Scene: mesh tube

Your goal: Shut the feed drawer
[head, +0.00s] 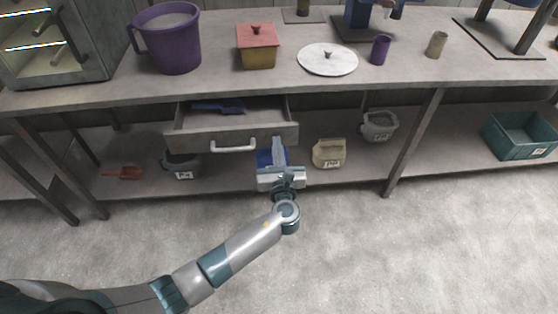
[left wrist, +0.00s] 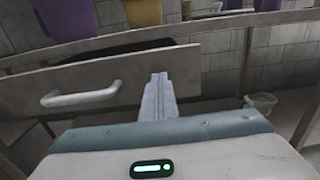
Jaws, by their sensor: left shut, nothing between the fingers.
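The feed drawer (head: 182,137) stands pulled out under the bench top, with its white bar handle (head: 233,146) on the front. A blue scoop (head: 218,107) lies inside it. My left gripper (head: 278,145) is shut and empty, with its fingers in front of the right part of the drawer front. In the left wrist view the shut fingers (left wrist: 158,92) point at the drawer front (left wrist: 110,77), right of the handle (left wrist: 82,95). I cannot tell whether the fingertips touch the wood. My right gripper is not in view.
The bench top (head: 340,85) carries a purple bucket (head: 172,40), a yellow box with a red lid (head: 257,48) and a white round lid (head: 327,60). On the lower shelf are an orange scoop (head: 124,173), a beige container (head: 329,153), a grey bucket (head: 379,126) and a teal crate (head: 520,137).

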